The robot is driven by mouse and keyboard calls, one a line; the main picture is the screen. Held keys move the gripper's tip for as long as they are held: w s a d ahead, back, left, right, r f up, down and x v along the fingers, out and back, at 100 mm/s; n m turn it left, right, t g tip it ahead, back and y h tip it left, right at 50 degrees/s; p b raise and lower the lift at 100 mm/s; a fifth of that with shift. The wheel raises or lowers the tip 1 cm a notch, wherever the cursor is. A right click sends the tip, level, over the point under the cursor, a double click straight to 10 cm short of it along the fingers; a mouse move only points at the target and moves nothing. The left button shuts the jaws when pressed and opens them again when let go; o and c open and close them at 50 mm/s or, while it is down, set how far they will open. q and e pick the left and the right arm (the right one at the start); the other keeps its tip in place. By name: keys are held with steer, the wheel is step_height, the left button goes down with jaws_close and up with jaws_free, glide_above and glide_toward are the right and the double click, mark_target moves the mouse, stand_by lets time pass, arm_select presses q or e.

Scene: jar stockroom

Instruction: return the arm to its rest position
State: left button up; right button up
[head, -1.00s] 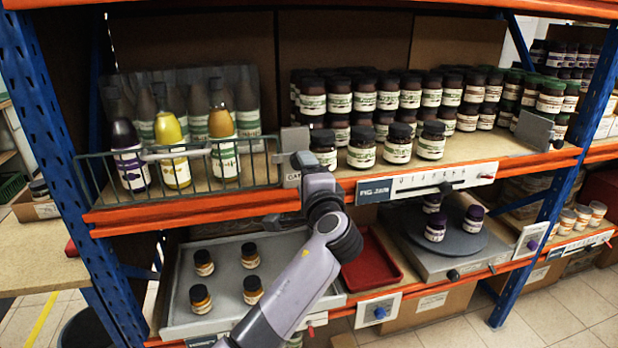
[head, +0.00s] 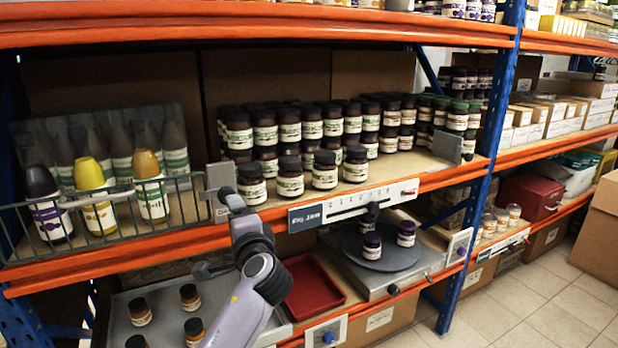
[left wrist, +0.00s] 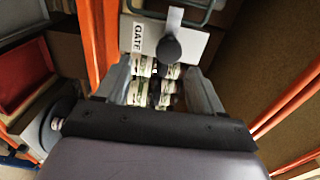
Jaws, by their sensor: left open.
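My left arm (head: 244,300) rises from the bottom of the head view to the upper shelf edge. My left gripper (head: 232,208) is in front of the gate plate (head: 220,189) at the basket's right end. In the left wrist view the two fingers (left wrist: 160,75) are spread apart with nothing held between them. The gate's dark knob (left wrist: 170,48) shows just ahead of the fingers; I cannot tell how far. The fingertips are hard to make out in the head view. My right gripper is not in view.
A wire basket (head: 110,205) with bottles is left of the gate. Several dark-lidded jars (head: 290,178) stand right of it. Below are a grey tray (head: 160,298) with jars, a red tray (head: 312,285) and a round plate (head: 380,256). Open floor (head: 520,300) lies at the right.

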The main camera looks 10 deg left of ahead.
arm_select(q)
steer(key=s+f+n+g+h, duration=0.15)
steer(key=s+f, duration=0.25)
steer(key=f, duration=0.4)
steer(key=s+f+h, duration=0.3)
steer(key=s+f, duration=0.1)
steer(key=f, duration=0.4)
steer(key=s+f+n+g+h, duration=0.1)
steer(key=s+f+h, duration=0.2)
steer(key=s+f, duration=0.35)
steer(key=s+f+n+g+h, duration=0.1)
steer(key=s+f, duration=0.4)
steer(key=s, duration=0.5)
steer(key=s+d+f+n+g+h, duration=0.1)
steer(key=s+f+n+h, duration=0.2)
steer(key=s, duration=0.6)
step_height(320, 180, down, 2)
steer(key=shift+s+f+n, duration=0.1)
steer(key=shift+s+n, duration=0.3)
steer(key=shift+n, duration=0.85)
steer(key=shift+d, duration=0.1)
